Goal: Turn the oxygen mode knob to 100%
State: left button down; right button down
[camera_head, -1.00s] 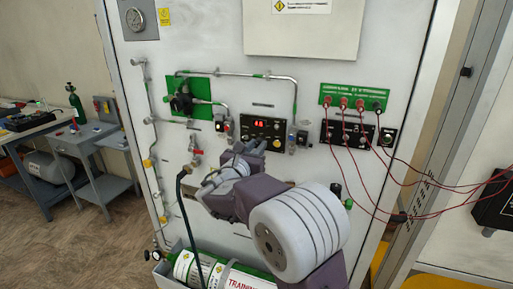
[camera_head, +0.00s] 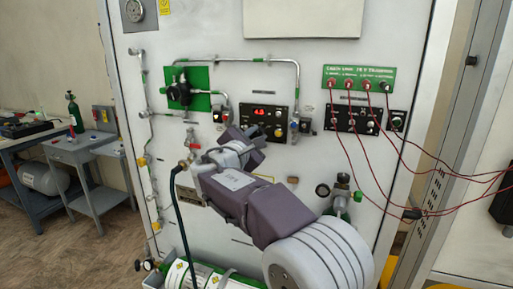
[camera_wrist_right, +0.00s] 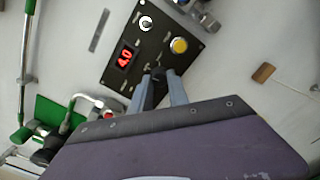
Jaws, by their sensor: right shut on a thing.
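The black control panel (camera_head: 281,112) with a red lit display (camera_head: 262,112) is mounted on the white board, above and behind my right forearm. The right wrist view shows the same panel (camera_wrist_right: 117,76), tilted, with a display (camera_wrist_right: 126,57) reading about 4.0. My right gripper (camera_wrist_right: 160,82) is at the panel's lower edge, its two grey fingers closed around a dark knob (camera_wrist_right: 158,90). The fingers hide much of the knob, and its pointer and the small labels cannot be read. In the head view the right gripper (camera_head: 253,140) partly covers the panel's lower left. My left gripper is not in view.
A green regulator plate (camera_head: 188,90) and pipes are to the left. Red cables (camera_head: 405,160) hang at the right. A gauge (camera_head: 322,190) is below.

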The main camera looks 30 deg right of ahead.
jog(key=shift+f+m+b, duration=0.1)
jog(key=shift+m+b, duration=0.9)
jog(key=shift+m, duration=0.2)
jog(key=c, duration=1.3)
grip_release()
jog(key=shift+o, duration=0.2)
jog(key=v, duration=0.9)
